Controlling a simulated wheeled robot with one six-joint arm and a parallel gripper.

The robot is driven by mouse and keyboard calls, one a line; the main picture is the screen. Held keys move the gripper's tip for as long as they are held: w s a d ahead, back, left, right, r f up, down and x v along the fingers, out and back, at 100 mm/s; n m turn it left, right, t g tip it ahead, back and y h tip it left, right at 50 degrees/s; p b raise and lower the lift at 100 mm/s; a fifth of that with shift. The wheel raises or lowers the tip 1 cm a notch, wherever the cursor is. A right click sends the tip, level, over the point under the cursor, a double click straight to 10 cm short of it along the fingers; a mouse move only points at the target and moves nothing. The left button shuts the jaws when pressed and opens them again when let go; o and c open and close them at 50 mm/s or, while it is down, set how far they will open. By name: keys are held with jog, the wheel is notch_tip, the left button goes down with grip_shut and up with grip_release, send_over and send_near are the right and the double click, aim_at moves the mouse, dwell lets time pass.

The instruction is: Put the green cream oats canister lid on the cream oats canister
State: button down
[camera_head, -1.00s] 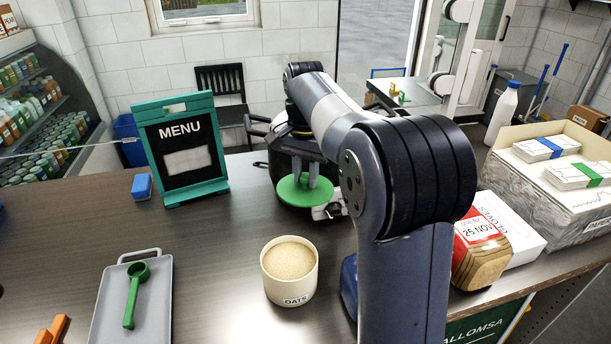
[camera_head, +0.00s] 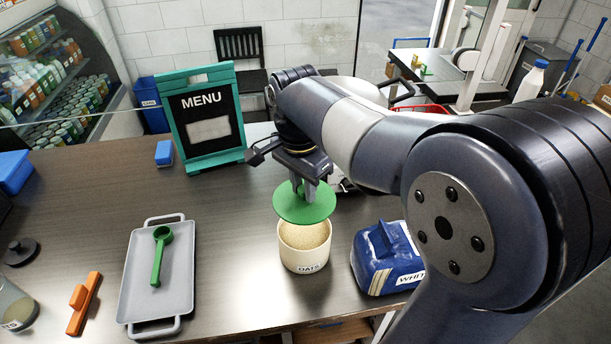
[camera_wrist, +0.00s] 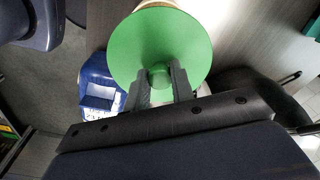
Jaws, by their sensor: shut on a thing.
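The cream oats canister (camera_head: 304,257) stands upright on the dark counter, open at the top and filled with oats, with an OATS label on its front. My gripper (camera_head: 304,190) is shut on the knob of the green lid (camera_head: 295,208). The lid is held above the canister and covers the far part of its opening from the head view; a gap shows at the near side, where the oats are visible. In the wrist view the lid (camera_wrist: 160,45) hides most of the canister, whose rim (camera_wrist: 157,4) peeks out at the top edge.
A blue and white bag (camera_head: 385,262) lies close to the right of the canister. A grey tray (camera_head: 178,300) with a green scoop (camera_head: 158,262) is to the left. A menu board (camera_head: 207,125) stands behind. An orange object (camera_head: 82,305) lies at front left.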

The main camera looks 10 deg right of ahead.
aim_at(303, 201)
dwell(0.3)
jog(key=shift+f+b, duration=2.15)
jog(key=shift+f, duration=1.3)
jog(key=shift+f+b, duration=0.3)
jog(key=shift+f, duration=0.8)
jog(key=c, duration=1.1)
grip_release()
jog(key=shift+c, duration=0.2)
jog(key=shift+r, duration=0.1)
jog(key=shift+s+a+r+p, duration=0.1)
jog(key=shift+r+p, duration=1.45)
jog(key=shift+r, duration=0.2)
jog(key=shift+s+a+r+p, duration=0.1)
jog(key=shift+r+p, duration=1.4)
jog(key=shift+r, duration=0.25)
jog(key=shift+f, duration=0.25)
